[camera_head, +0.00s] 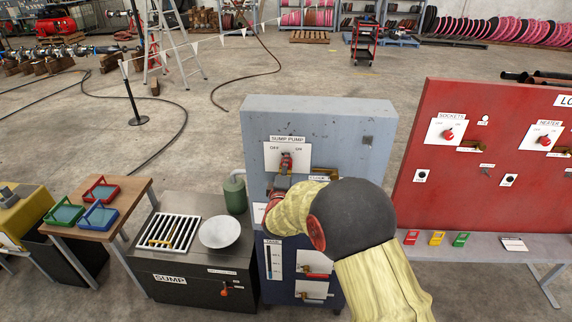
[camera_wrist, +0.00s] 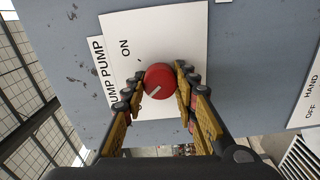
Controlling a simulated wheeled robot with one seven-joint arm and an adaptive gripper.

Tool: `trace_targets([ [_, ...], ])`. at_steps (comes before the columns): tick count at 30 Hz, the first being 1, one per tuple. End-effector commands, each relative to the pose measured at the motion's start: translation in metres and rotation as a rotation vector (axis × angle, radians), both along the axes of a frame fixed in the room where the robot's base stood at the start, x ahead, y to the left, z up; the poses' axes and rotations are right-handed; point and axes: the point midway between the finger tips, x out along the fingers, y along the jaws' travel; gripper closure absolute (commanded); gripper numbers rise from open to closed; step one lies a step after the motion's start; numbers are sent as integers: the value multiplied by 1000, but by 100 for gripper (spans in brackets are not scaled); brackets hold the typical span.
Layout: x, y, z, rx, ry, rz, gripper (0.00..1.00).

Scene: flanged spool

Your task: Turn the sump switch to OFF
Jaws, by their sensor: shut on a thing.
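The sump switch is a red round knob (camera_wrist: 160,80) on a white plate (camera_wrist: 176,30) marked SUMP PUMP and ON in the wrist view. The pale mark on the knob points to the picture's lower left, away from the ON label. The OFF label is hidden there behind a finger. My gripper (camera_wrist: 158,82) is shut on the knob, one finger on each side. In the head view, the plate (camera_head: 272,157) is on the grey-blue cabinet (camera_head: 320,115), with OFF left and ON right, and my gripper (camera_head: 286,165) reaches the knob from below.
A second plate marked HAND and OFF (camera_wrist: 309,95) is at the right of the wrist view. A black sump box (camera_head: 195,275) with a grate and white bowl (camera_head: 221,232) stands left of the cabinet. A red lockout panel (camera_head: 480,120) stands at the right.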

Motion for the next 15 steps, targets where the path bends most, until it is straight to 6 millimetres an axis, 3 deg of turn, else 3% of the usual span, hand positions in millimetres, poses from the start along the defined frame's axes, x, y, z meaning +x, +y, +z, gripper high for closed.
trace_targets([
  [10,0,1,-1,-4,2,2,97],
  [11,0,1,-1,-4,2,2,70],
  [15,0,1,-1,-3,1,1,62],
])
